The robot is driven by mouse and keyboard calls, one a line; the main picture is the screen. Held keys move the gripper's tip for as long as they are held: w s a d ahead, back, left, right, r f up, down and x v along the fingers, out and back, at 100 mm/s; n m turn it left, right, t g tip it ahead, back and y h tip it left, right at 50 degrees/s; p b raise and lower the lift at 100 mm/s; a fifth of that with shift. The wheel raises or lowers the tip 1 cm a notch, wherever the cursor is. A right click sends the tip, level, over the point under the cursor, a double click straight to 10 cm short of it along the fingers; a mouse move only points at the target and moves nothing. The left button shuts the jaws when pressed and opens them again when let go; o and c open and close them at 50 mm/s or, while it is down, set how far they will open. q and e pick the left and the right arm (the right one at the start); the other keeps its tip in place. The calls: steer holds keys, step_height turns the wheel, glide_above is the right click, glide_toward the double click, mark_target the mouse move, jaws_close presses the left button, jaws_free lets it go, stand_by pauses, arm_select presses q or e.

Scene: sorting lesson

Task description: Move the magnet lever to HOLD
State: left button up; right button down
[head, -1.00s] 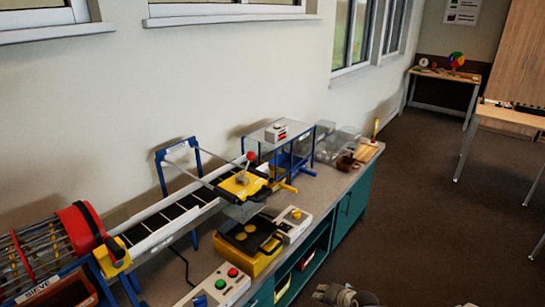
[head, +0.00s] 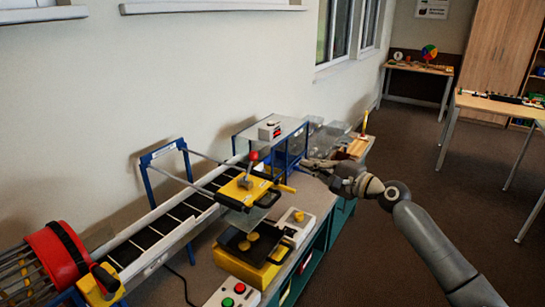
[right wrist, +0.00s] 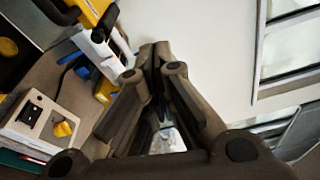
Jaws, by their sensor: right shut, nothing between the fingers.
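A lever with a red ball knob (head: 253,156) stands up from a yellow unit (head: 244,189) on an arm over the conveyor's end; it looks like the magnet lever. Its position marks are too small to read. My right gripper (head: 308,163) is shut and empty, to the right of the lever and apart from it, above the bench. In the right wrist view its closed fingers (right wrist: 155,58) point away from the camera, and the lever cannot be made out. My left gripper is not in view.
A white box with a yellow knob (head: 298,217) and a yellow-black tray unit (head: 245,252) stand below the lever. The box also shows in the right wrist view (right wrist: 38,122). A blue-framed stand (head: 291,152) is behind my gripper. A red drum (head: 55,250) is at left.

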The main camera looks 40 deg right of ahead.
mark_target(250, 167)
steer(key=w+a+p, duration=0.1)
steer(key=w+a, duration=0.1)
steer(key=w, duration=0.1)
steer(key=w+a+p, duration=0.2)
steer(key=w, duration=0.1)
steer(key=w+a+p, duration=0.2)
steer(key=w, duration=0.2)
steer(key=shift+r, duration=0.2)
steer(key=shift+w+f, duration=0.1)
steer(key=shift+f, duration=0.05)
